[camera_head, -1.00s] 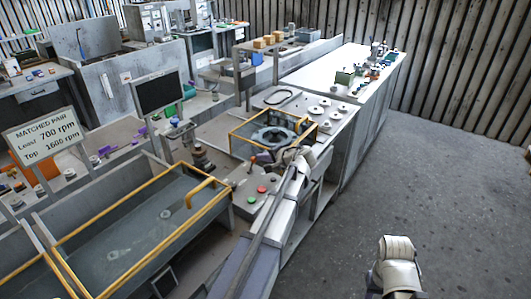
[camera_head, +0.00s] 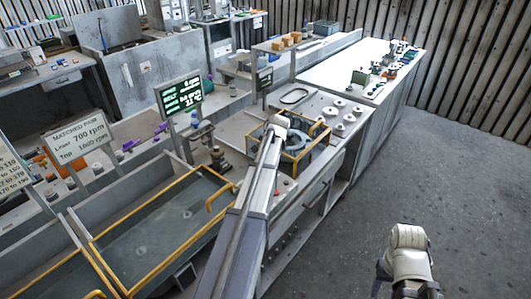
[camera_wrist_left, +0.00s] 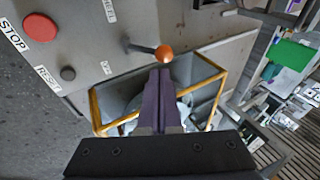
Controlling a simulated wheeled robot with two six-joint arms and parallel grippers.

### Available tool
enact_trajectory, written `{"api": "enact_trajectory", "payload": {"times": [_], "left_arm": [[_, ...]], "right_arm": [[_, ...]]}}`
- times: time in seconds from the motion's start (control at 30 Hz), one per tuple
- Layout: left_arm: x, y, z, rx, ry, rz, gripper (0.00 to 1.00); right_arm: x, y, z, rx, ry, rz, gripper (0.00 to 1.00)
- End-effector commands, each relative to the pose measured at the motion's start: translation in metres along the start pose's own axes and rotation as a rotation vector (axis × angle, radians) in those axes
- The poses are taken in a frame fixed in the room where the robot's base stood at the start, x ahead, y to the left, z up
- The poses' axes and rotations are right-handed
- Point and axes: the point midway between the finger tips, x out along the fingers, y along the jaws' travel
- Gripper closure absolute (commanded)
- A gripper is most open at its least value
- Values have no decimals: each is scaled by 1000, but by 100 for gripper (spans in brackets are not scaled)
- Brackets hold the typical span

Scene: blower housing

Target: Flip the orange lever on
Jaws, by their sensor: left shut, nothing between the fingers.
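The orange lever (camera_wrist_left: 164,53) shows in the left wrist view as an orange ball on a dark rod that reaches left to a grey control panel (camera_wrist_left: 90,25). My left gripper (camera_wrist_left: 164,72) is shut and empty, its dark purple fingertips right beside the ball. I cannot tell whether they touch it. In the head view my left arm reaches over the panel and hides the lever and the gripper's fingers. My right arm shows at the lower right over bare floor; its finger opening cannot be made out.
The panel has a red STOP button (camera_wrist_left: 40,27) and a dark RESET button (camera_wrist_left: 68,73). A yellow-framed blower housing (camera_head: 296,143) stands beyond the panel. A screen (camera_head: 180,95) shows lit green text. A yellow-railed basin (camera_head: 150,235) lies left; the floor at right is clear.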

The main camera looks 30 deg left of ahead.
Motion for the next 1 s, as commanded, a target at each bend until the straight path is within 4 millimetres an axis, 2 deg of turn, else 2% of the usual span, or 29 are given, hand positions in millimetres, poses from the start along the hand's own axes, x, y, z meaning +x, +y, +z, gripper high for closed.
{"api": "enact_trajectory", "payload": {"times": [0.33, 0.8, 1.0], "left_arm": [[-14, -7, -3, 0, 0, -1, 100], [-15, -7, -4, 0, 0, -2, 100], [-26, -11, -12, 1, 0, -2, 100]], "right_arm": [[-16, 2, 1, 0, 0, 0, 50], [-17, 2, 1, 0, 0, 0, 50], [-29, 3, 2, 1, 0, 0, 50]]}}
